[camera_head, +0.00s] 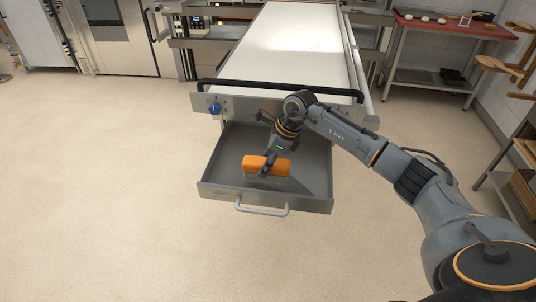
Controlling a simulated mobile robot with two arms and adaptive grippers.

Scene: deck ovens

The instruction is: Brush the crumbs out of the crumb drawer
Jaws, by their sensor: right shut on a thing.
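The crumb drawer (215,191) is a grey metal drawer pulled out from under the end of a long white-topped machine. A curved handle (262,210) is on its front. An orange block-shaped brush (256,163) is low inside the drawer, near its front. My right gripper (265,172) is shut on the brush, with the arm reaching in from the right. The bristles are hidden, and I cannot tell whether they touch the drawer floor. I cannot make out any crumbs in the drawer. My left gripper is not in view.
The long white conveyor bed (285,45) stretches away behind the drawer, with a black bar (285,90) across its near end. A blue knob (214,108) is above the drawer. A red-topped table (450,27) stands at the back right. The floor at left is clear.

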